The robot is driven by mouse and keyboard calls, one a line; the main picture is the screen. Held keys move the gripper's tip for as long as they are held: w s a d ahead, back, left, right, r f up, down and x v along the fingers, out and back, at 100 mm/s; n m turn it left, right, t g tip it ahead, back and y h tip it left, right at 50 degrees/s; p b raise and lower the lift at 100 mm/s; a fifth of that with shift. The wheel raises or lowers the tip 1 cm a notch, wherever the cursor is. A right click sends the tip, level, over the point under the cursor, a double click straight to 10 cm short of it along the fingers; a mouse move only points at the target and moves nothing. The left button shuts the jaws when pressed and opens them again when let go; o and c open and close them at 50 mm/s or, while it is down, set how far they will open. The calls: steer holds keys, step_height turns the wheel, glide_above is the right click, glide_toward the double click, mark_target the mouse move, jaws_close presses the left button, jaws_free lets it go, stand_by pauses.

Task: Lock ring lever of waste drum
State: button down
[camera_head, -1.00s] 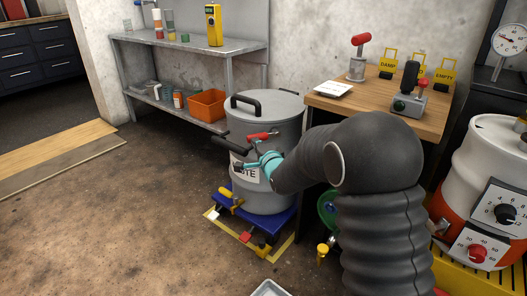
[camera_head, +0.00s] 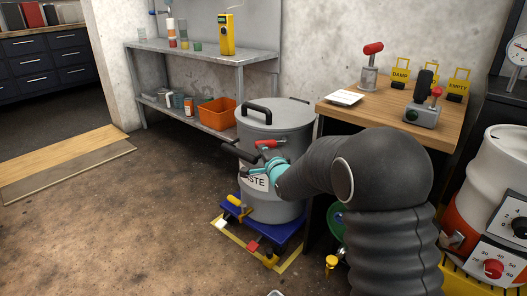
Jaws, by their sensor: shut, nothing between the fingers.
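The grey waste drum (camera_head: 283,135) stands upright on a blue wheeled dolly (camera_head: 262,223), with its lid on and a black handle on top. A white label (camera_head: 257,181) on its front is partly hidden by my gripper. The ring lever, with a red grip (camera_head: 270,143), is on the drum's front below the rim. My gripper (camera_head: 246,172) is shut and empty, close against the drum's front just below the red grip. My arm comes in from the right. I cannot tell whether the fingers touch the lever.
A wooden table (camera_head: 390,106) with a red-knobbed lever (camera_head: 371,66), yellow tags and a control box stands behind right. A metal shelf (camera_head: 190,55) with an orange bin (camera_head: 217,113) is at the back left. A white-and-orange drum (camera_head: 490,180) is at right. Floor at left is clear.

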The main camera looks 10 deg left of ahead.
steer(key=s+a+r+b, duration=0.1)
steer(key=s+a, duration=0.2)
steer(key=s, duration=1)
steer(key=s+d+f+n+g+h, duration=0.1)
steer(key=s+f+n+g, duration=0.15)
steer(key=f, duration=0.25)
steer(key=s+d+f+n+g+h, duration=0.1)
steer(key=f+n+g, duration=0.1)
steer(key=f+n, duration=0.25)
steer(key=s+d+f+n+g+h+p, duration=0.1)
steer(key=s+d+n+g+h, duration=0.25)
steer(key=s+d, duration=0.4)
steer(key=s+d+r+g+h+p, duration=0.1)
steer(key=s+d+r+h+p, duration=0.2)
steer(key=s+d+r+p, duration=0.6)
steer(key=s+d+r, duration=1.2)
steer(key=d, duration=0.4)
steer(key=shift+s+d+r+n, duration=0.2)
steer(key=shift+s+n, duration=0.15)
